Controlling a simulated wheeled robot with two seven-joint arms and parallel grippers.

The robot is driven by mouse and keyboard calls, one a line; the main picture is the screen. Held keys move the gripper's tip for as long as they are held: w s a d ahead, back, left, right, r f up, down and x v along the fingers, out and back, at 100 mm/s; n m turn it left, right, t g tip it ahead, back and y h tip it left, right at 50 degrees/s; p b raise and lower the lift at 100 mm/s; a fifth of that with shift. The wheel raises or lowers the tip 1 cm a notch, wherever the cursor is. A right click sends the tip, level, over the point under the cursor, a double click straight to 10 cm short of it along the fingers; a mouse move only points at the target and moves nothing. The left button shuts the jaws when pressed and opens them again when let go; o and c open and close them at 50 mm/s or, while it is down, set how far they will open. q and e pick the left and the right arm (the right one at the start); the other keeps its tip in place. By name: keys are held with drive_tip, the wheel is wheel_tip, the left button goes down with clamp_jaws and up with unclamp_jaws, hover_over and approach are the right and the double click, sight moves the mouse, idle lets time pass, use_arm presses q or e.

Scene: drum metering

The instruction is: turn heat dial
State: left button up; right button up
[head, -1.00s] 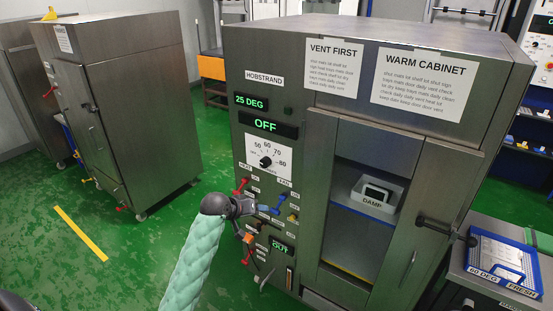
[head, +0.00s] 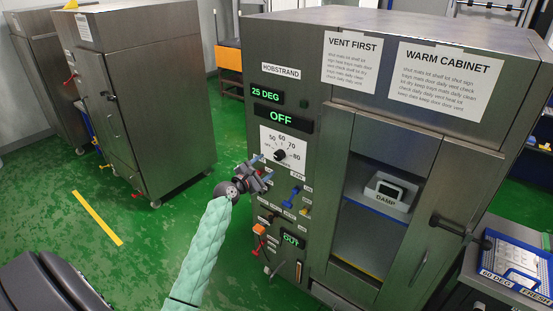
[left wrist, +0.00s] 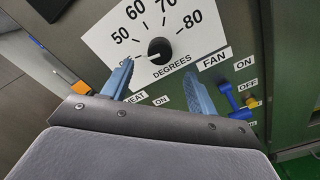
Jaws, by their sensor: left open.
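The heat dial is a black round knob (head: 280,154) on a white plate marked 50 to 80 degrees, on the front panel of the warm cabinet (head: 340,125). In the left wrist view the knob (left wrist: 160,50) shows a white pointer toward the lower left, below the 50 mark. My left gripper (head: 258,171) is just below and left of the dial in the head view. In the left wrist view its two blue fingers (left wrist: 160,85) are spread, one on each side below the knob, with nothing between them. My right gripper is not in view.
Green displays read 25 DEG (head: 266,93) and OFF (head: 283,117) above the dial. A blue fan lever (left wrist: 233,98) is close to the right finger. Further levers lie below. The cabinet opening holds a grey DAMP tray (head: 387,192).

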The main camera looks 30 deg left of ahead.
sight(277, 157)
use_arm(q)
drive_tip(key=w+p, duration=0.1)
drive_tip(key=w, duration=0.2)
drive_tip(key=w+p, duration=0.1)
drive_tip(key=w, duration=0.2)
drive_tip(key=shift+w+d+r, duration=0.1)
drive_tip(key=shift+w+d, duration=0.1)
drive_tip(key=shift+w, duration=0.55)
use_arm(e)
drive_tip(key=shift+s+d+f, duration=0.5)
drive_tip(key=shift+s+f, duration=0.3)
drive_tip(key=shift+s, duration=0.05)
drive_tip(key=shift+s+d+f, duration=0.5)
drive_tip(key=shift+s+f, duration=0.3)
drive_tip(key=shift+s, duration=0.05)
use_arm(q)
drive_tip(key=shift+d, duration=0.1)
drive_tip(key=c, duration=1)
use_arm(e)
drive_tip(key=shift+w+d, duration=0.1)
